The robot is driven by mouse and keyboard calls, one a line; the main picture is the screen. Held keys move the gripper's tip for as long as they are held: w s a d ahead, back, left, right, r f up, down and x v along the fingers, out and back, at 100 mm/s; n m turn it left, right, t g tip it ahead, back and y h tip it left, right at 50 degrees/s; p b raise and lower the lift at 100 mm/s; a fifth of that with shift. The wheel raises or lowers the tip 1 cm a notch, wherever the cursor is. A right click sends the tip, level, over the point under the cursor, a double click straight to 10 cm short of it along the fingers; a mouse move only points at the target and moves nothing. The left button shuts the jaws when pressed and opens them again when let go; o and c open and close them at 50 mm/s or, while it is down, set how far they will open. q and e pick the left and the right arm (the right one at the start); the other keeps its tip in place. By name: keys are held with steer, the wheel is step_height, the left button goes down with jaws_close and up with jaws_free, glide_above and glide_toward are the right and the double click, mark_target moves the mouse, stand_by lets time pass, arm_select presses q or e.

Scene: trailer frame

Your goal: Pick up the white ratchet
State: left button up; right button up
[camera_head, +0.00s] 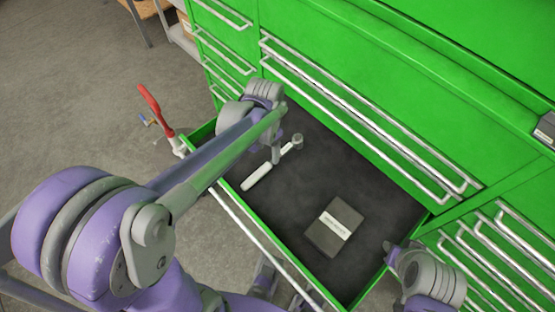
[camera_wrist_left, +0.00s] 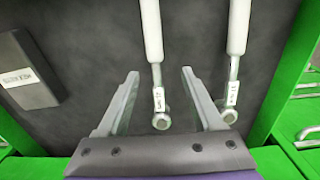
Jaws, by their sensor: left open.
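Two white-handled ratchets lie in the open drawer. In the left wrist view, one ratchet (camera_wrist_left: 152,30) points its metal head back between my left gripper's fingers (camera_wrist_left: 159,74). The other ratchet (camera_wrist_left: 239,28) lies to its right, its head near the right finger, outside the jaws. In the head view one ratchet (camera_head: 270,170) shows beside my left gripper (camera_head: 276,156); the other is hidden behind my arm. My left gripper is open, pointing down over the drawer, with nothing gripped. My right arm's end (camera_head: 425,275) shows at the lower right; its jaw state is unclear.
The green drawer (camera_head: 425,219) has a dark floor and raised walls around the tools. A dark box with a white label (camera_head: 334,228) lies in it. The green cabinet front (camera_head: 340,60) rises behind. A red-handled tool (camera_head: 150,101) is beyond the drawer's left edge.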

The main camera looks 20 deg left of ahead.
mark_target(267, 165)
arm_select(q)
steer(key=shift+f, duration=0.85)
steer(key=f, duration=0.2)
steer(key=s+f+b, duration=0.1)
steer(key=f, duration=0.1)
steer(key=shift+s+d+f, duration=0.1)
steer(key=shift+s, duration=0.1)
steer(key=shift+f, duration=0.5)
jaws_close()
